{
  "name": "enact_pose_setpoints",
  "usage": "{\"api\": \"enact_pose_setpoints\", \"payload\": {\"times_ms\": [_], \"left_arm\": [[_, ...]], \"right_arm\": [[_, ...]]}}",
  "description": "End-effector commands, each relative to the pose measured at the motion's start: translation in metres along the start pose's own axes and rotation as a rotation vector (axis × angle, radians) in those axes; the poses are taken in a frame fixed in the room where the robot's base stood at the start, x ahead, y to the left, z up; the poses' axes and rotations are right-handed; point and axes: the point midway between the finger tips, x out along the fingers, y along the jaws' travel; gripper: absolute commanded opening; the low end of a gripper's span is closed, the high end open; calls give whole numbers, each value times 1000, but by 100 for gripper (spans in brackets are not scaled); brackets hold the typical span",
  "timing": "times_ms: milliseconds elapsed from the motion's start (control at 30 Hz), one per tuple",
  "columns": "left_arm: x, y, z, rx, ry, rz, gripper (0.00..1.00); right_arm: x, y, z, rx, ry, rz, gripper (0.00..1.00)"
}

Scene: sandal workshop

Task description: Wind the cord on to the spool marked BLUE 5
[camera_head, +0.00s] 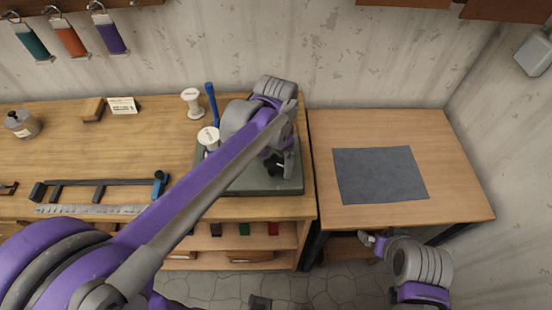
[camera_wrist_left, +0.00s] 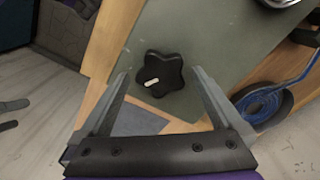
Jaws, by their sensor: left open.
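A black lobed knob (camera_wrist_left: 160,75) with a white mark sits at the edge of a grey-green base plate (camera_wrist_left: 215,40). My left gripper (camera_wrist_left: 161,74) is open, its fingers on either side of the knob with a gap showing. In the head view the plate (camera_head: 240,185) lies under my left arm, which hides most of what stands on it. A white spool (camera_head: 208,138) shows beside the arm, and another white spool (camera_head: 192,102) stands behind it. No BLUE 5 marking is readable. My right gripper (camera_head: 373,241) is low, before the right table.
A blue upright handle (camera_head: 211,100) stands near the back spool. A dark bar frame (camera_head: 100,183) and a ruler (camera_head: 88,210) lie at left on the bench. The right table (camera_head: 455,170) bears only a flat grey mat (camera_head: 380,175). Coloured tags (camera_head: 70,38) hang on the wall.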

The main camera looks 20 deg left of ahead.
Motion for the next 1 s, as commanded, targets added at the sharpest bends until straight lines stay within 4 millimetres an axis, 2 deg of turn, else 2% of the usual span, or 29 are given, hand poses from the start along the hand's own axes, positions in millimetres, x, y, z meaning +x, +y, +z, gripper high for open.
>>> {"api": "enact_pose_setpoints", "payload": {"times_ms": [167,400,533,700,1000], "left_arm": [[-26,0,0,0,0,0,100],[-75,0,0,0,0,0,100],[-94,0,0,0,0,0,100],[-105,0,0,0,0,0,100],[-106,0,0,0,0,0,100]], "right_arm": [[-2,0,-2,0,2,0,100],[-5,0,-6,0,6,0,100],[-5,0,-7,0,7,0,100],[-6,0,-7,0,7,0,100],[-6,0,-7,0,7,0,100]]}}
